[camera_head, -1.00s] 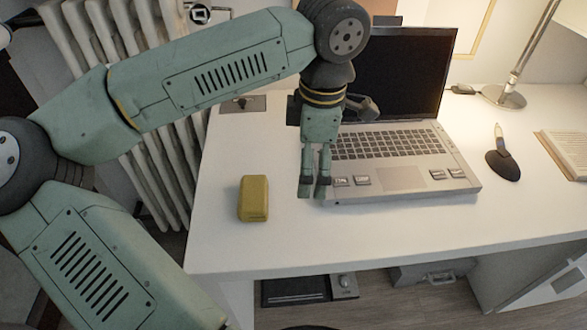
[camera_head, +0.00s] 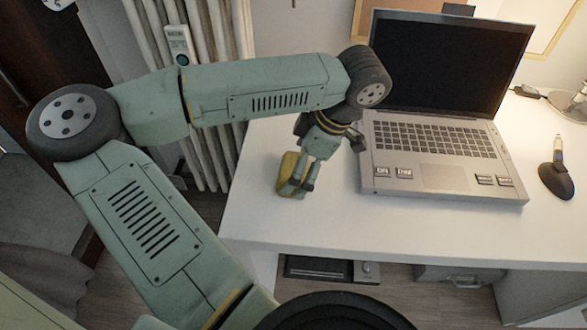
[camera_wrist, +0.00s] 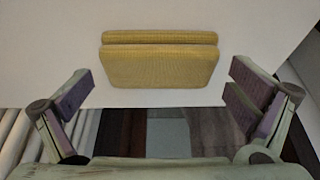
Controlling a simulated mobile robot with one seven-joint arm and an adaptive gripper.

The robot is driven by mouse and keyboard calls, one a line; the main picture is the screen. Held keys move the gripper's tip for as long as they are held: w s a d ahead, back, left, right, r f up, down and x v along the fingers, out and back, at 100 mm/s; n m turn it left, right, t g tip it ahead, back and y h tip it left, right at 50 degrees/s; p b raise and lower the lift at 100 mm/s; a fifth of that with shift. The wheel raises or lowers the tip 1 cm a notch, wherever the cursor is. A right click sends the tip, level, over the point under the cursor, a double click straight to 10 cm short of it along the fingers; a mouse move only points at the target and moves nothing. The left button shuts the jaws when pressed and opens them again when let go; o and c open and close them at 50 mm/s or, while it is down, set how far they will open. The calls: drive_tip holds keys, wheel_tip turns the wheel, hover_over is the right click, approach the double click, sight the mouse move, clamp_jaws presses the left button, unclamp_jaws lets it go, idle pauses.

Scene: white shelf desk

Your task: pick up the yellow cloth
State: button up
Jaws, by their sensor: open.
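The yellow cloth (camera_head: 286,170) is a small folded block on the white desk, near its left end. In the head view it is partly hidden behind my gripper (camera_head: 299,187). The wrist view shows the whole cloth (camera_wrist: 160,66) lying ahead of the fingers, centred between them. My gripper (camera_wrist: 160,98) is open, with one finger on each side and nothing between them. The fingertips appear close to the cloth, but I cannot tell whether they touch it.
An open laptop (camera_head: 440,170) stands right of my gripper on the desk (camera_head: 330,225). A pen in a dark holder (camera_head: 556,180) is farther right. A radiator (camera_head: 215,150) is left of the desk. The desk's front strip is clear.

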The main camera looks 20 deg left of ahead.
drive_tip(key=shift+a+f, duration=0.15)
drive_tip(key=shift+f, duration=0.3)
drive_tip(key=c, duration=1)
drive_tip(key=shift+r, duration=0.2)
wheel_tip(320, 180, up, 18)
drive_tip(key=p, duration=0.9)
drive_tip(key=shift+f+p, duration=0.15)
drive_tip(key=shift+p, duration=0.25)
